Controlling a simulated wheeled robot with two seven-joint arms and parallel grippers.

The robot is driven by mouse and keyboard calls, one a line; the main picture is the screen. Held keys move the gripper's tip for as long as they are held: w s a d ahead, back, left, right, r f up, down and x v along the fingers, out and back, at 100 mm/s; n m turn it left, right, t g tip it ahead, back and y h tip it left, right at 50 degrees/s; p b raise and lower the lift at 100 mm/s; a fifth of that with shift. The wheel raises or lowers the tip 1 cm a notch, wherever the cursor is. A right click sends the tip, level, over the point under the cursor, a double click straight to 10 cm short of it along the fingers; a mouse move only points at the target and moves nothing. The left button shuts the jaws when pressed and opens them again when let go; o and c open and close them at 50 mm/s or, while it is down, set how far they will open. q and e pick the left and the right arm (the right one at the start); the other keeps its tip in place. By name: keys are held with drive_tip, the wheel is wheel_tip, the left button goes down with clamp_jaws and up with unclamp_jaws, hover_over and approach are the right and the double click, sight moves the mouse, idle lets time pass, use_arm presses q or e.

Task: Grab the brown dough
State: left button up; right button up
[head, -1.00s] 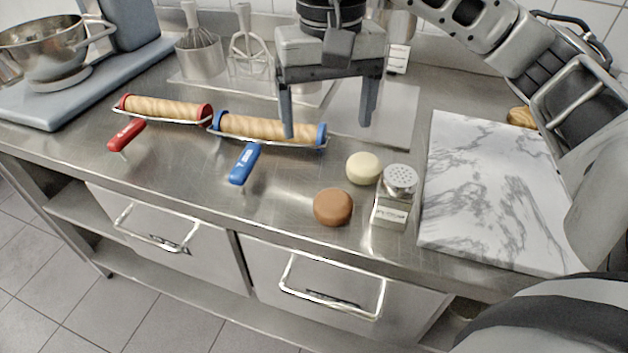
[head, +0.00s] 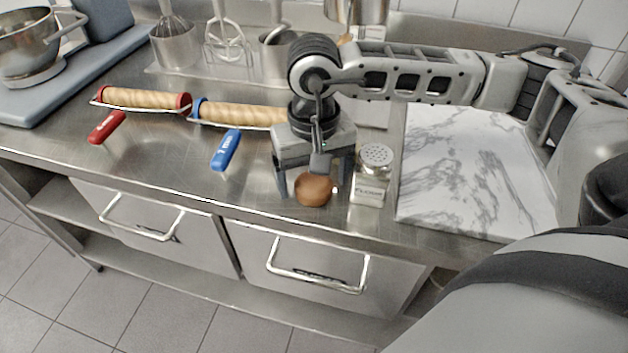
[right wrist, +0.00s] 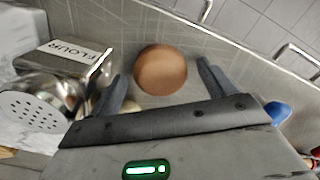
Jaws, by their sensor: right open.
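The brown dough (head: 314,191) is a round lump on the steel counter near its front edge. My right gripper (head: 312,192) is low over the counter, right behind and around the dough in the head view. In the right wrist view, the dough (right wrist: 160,69) lies ahead, between and slightly beyond the open fingertips (right wrist: 160,75), with a gap on both sides. The gripper holds nothing. My left gripper is not in view.
A flour shaker (head: 371,176) stands close to the right of my right gripper. A marble board (head: 465,170) lies further right. A blue-handled roller (head: 226,150) and a red-handled roller (head: 107,127) lie left.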

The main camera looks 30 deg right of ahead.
drive_tip(key=shift+f, duration=0.25)
drive_tip(key=c, duration=1.1)
drive_tip(key=shift+r, duration=0.2)
